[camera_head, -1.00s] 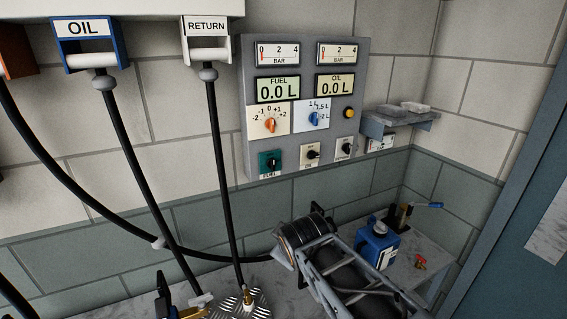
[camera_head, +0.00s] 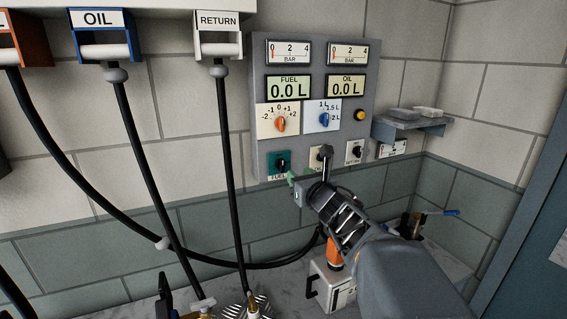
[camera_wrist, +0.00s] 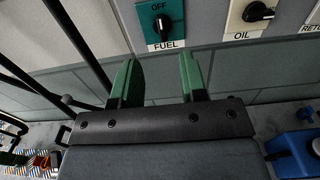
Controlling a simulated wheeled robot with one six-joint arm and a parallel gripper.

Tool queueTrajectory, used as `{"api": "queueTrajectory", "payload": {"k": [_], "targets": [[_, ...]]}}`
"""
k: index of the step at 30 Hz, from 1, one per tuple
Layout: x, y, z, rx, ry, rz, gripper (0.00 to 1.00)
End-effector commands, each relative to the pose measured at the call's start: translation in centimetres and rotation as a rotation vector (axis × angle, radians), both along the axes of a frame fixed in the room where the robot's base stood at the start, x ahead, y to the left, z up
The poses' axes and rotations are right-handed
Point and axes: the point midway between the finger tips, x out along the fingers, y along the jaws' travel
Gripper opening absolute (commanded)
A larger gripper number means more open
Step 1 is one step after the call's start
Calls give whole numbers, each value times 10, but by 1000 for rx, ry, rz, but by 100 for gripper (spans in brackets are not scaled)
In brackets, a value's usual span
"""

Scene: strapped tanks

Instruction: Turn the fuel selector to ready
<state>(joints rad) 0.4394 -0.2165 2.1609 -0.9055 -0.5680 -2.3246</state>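The fuel selector (camera_head: 281,165) is a black knob on a green plate marked FUEL, at the lower left of the grey control panel. In the wrist view the selector (camera_wrist: 163,24) is near the top centre, with OFF printed above it; its pointer seems to stand roughly upright. My gripper (camera_head: 308,167) is in front of the panel's lower edge, just below and right of the selector. In the wrist view my gripper (camera_wrist: 158,80) has its two green fingers wide apart with nothing between them, just below the selector plate. They do not appear to touch the knob.
The OIL selector (camera_wrist: 257,12) sits close to the right, partly behind my gripper in the head view. Black hoses (camera_head: 228,170) hang at the left. Below are a white box (camera_head: 328,283) and a blue can (camera_wrist: 297,148) on the bench.

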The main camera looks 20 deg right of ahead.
Motion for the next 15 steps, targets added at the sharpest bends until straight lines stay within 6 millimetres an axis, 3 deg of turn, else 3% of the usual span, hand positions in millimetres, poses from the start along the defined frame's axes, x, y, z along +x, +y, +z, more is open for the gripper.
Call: {"api": "queueTrajectory", "payload": {"k": [6, 15], "targets": [[45, 1, 2, 5, 4, 1, 39], [91, 0, 2, 5, 3, 0, 39]]}}
